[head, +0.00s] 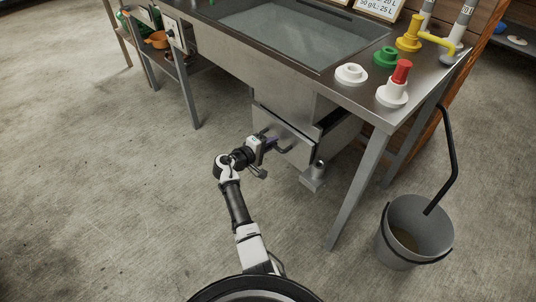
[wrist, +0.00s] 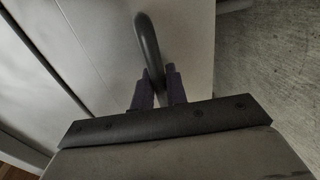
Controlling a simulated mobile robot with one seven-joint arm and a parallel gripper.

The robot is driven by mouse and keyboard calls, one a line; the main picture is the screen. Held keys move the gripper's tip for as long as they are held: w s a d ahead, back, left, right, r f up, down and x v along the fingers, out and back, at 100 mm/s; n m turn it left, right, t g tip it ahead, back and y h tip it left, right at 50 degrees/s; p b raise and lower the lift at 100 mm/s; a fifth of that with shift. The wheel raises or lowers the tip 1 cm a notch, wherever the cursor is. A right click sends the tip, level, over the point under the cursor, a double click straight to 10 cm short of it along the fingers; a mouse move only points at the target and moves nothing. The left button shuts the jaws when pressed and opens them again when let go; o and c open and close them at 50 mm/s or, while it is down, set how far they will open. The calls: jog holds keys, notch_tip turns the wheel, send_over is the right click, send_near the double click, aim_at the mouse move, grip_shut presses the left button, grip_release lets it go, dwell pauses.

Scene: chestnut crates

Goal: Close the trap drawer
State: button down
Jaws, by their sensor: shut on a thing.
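The trap drawer (head: 280,128) is a grey metal box under the steel sink bench. Its front stands out from the housing (head: 285,100) above, and a dark gap shows along its top edge, so it looks partly open. My gripper (head: 270,143) is at the drawer's front, shut on the dark bar handle (head: 286,151). In the wrist view the purple-grey fingers of my gripper (wrist: 158,84) sit on either side of the curved handle (wrist: 148,42), against the pale drawer front (wrist: 185,45). How far the drawer stands out is hard to tell.
The steel bench (head: 250,60) has legs on both sides of the drawer; the front right leg (head: 357,190) is close. A grey bucket (head: 405,240) stands at the right. A pipe fitting (head: 314,176) sits below the drawer. Floor at the left is clear.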

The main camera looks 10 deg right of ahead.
jog(key=shift+x, duration=0.95)
jog(key=shift+d+r, duration=0.15)
jog(key=shift+r, duration=0.15)
jog(key=c, duration=1.5)
grip_release()
jog(key=shift+w, duration=0.15)
jog(key=shift+r, duration=0.1)
jog(key=p+v, duration=0.1)
jog(key=v, duration=0.3)
jog(key=p+v, duration=0.2)
jog(key=v, duration=0.3)
jog(key=p+v, duration=0.2)
jog(key=v, duration=0.2)
jog(key=shift+s+a+f, duration=0.25)
jog(key=shift+s+a, duration=0.05)
jog(key=shift+a, duration=0.05)
